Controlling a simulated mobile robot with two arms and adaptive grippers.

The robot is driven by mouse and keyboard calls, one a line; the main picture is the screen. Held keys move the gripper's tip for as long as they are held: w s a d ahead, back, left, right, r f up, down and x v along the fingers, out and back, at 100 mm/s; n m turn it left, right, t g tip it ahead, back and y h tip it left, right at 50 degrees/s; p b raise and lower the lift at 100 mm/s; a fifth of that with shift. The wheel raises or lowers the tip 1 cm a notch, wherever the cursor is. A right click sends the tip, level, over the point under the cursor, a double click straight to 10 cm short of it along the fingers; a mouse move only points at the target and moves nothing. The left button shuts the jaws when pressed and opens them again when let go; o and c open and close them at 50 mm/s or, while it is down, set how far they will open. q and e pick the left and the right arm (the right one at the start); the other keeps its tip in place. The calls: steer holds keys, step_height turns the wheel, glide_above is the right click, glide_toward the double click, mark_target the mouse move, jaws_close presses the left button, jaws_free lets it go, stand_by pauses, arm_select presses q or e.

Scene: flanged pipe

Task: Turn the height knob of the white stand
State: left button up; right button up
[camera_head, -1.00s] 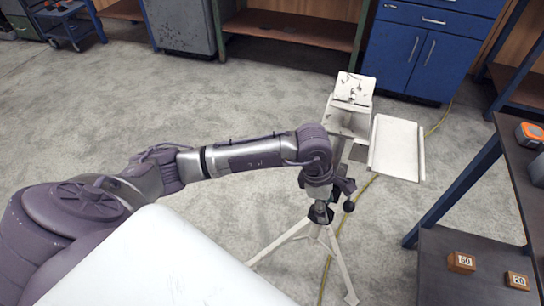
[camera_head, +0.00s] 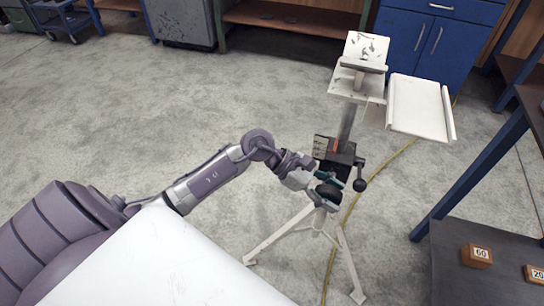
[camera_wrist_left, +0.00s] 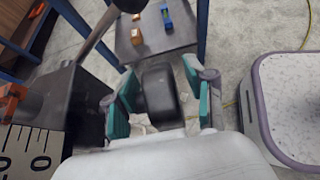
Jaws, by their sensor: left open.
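The white stand (camera_head: 345,118) stands upright on tripod legs, right of centre in the head view. A black block sits on its column, with a black round knob (camera_head: 327,191) low on the near side. My left gripper (camera_head: 326,187) is at this knob, coming in from the left. In the left wrist view, the knob (camera_wrist_left: 160,95) lies between the two teal-padded fingers, which are open on either side of it. Contact with the pads cannot be told. My right gripper is not in view.
A lever with a black ball (camera_head: 360,185) sticks out close to the right of the gripper. A numbered scale (camera_wrist_left: 30,150) shows in the wrist view. A dark shelf (camera_head: 455,270) with numbered blocks stands at right. A yellow cable crosses the floor.

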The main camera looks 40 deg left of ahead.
arm_select(q)
steer(key=h+b, duration=0.3)
steer(key=shift+a+f+t, duration=0.15)
steer(key=shift+f+t, duration=0.1)
steer(key=shift+t, duration=0.15)
steer(key=shift+s+a+r+t+h+b, duration=0.1)
steer(key=shift+t+h+b, duration=0.1)
steer(key=shift+h+b, duration=0.45)
steer(key=shift+a+r+t+h+b, duration=0.1)
steer(key=shift+t+h+b, duration=0.1)
steer(key=shift+h+b, duration=0.4)
steer(key=v, duration=1.4)
steer(key=shift+r+p, duration=0.15)
steer(key=shift+p, duration=0.2)
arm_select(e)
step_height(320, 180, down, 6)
arm_select(q)
steer(key=shift+d, duration=0.1)
